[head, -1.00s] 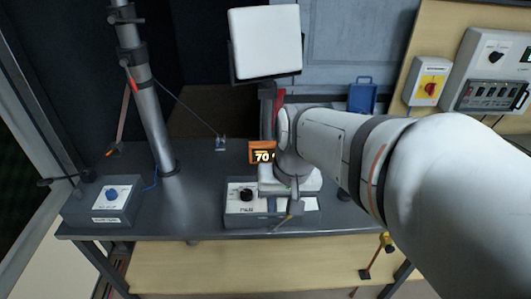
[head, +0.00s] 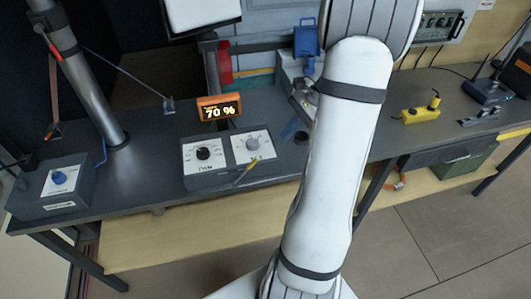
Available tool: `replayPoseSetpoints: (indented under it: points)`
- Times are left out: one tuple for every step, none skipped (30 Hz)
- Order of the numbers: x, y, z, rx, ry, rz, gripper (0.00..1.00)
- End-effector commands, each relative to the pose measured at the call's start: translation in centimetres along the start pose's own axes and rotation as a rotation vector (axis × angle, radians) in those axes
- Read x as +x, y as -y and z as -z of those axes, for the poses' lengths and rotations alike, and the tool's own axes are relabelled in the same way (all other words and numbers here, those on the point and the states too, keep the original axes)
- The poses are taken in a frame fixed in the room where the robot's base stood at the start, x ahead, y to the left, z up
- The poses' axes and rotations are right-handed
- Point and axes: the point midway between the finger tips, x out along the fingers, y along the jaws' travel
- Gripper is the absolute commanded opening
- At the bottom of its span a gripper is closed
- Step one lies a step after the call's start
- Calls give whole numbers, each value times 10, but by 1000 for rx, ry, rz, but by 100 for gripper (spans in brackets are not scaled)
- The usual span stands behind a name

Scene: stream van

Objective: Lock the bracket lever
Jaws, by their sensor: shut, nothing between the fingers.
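I cannot make out for certain which part is the bracket lever. A grey metal pole (head: 88,95) rises at the left of the bench, with a clamp that has a red part (head: 56,50) and a thin strut hanging beside it. A second upright near the back carries a red part (head: 224,63) below a pale panel (head: 200,12). My arm crosses the middle right of the view. My gripper is not seen; the arm's far end is hidden or out of frame.
The dark bench (head: 150,185) holds an orange display reading 70 % (head: 219,107), a grey knob box (head: 55,190), a blue case (head: 305,40) and a yellow device (head: 420,114). A cable runs from the pole to a small clip (head: 168,104). The front right floor is clear.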

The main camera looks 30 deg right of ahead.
Motion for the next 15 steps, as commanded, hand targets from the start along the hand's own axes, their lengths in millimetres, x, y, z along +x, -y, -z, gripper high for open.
replayPoseSetpoints:
  points:
    - [-1,0,2,10,5,5,0]
    - [-1,0,3,14,7,6,0]
    - [-1,0,3,16,8,7,0]
    - [-1,0,3,16,8,7,0]
    - [-1,0,3,16,8,7,0]
    - [-1,0,3,15,7,7,0]
    - [-1,0,3,15,7,7,0]
    - [-1,0,3,14,7,6,0]
    - [-1,0,3,14,7,6,0]
    - [-1,0,3,14,7,6,0]
    - [0,0,3,13,7,6,0]
    - [1,0,3,13,7,5,0]
    - [2,0,3,13,7,5,0]
    - [4,0,3,13,7,5,0]
    - [8,0,3,12,7,4,0]
